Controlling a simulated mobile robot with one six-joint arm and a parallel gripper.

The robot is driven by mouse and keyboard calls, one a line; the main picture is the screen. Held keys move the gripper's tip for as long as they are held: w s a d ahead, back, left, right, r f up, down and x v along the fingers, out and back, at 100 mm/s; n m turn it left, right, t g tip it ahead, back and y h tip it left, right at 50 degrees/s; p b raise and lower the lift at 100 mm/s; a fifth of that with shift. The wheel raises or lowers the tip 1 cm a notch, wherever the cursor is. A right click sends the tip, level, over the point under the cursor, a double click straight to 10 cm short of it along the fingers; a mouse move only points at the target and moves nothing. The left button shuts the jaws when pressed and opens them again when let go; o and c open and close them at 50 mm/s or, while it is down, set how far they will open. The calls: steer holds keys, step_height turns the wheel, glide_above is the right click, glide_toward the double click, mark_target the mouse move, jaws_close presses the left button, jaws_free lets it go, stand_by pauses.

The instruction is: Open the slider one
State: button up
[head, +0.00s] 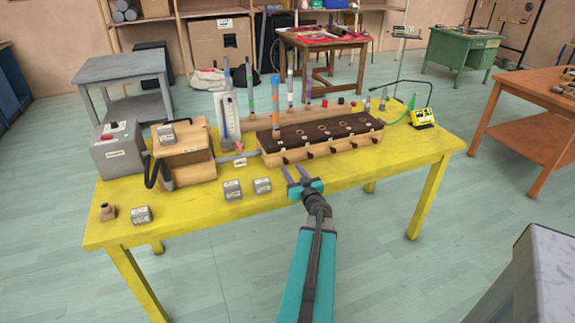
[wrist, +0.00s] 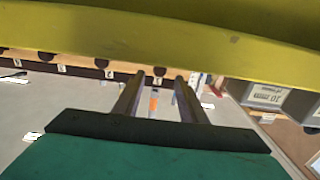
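A wooden chest (head: 315,146) with a dark top stands on the yellow table (head: 375,172). Several dark slider knobs stick out of its front in a row. The leftmost knob (head: 285,160) is nearest my gripper. The small labels are too small to read, so I cannot tell which knob is slider one. My teal gripper (head: 293,170) is open and empty at the table's front, just in front of the leftmost knob. In the wrist view, its two fingers (wrist: 161,77) are apart. Dark knobs (wrist: 102,63) and labels show there in a row. No knob is clearly gripped.
Small labelled grey blocks (head: 232,190) lie left of my gripper. A wooden bellows-like box (head: 185,155) and a grey box (head: 118,150) stand further left. Coloured tubes (head: 275,95) rise behind or on the chest. A yellow device (head: 423,117) sits at the right. The table's front right is clear.

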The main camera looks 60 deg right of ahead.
mark_target(287, 163)
steer(key=shift+x, duration=2.5)
jaws_close()
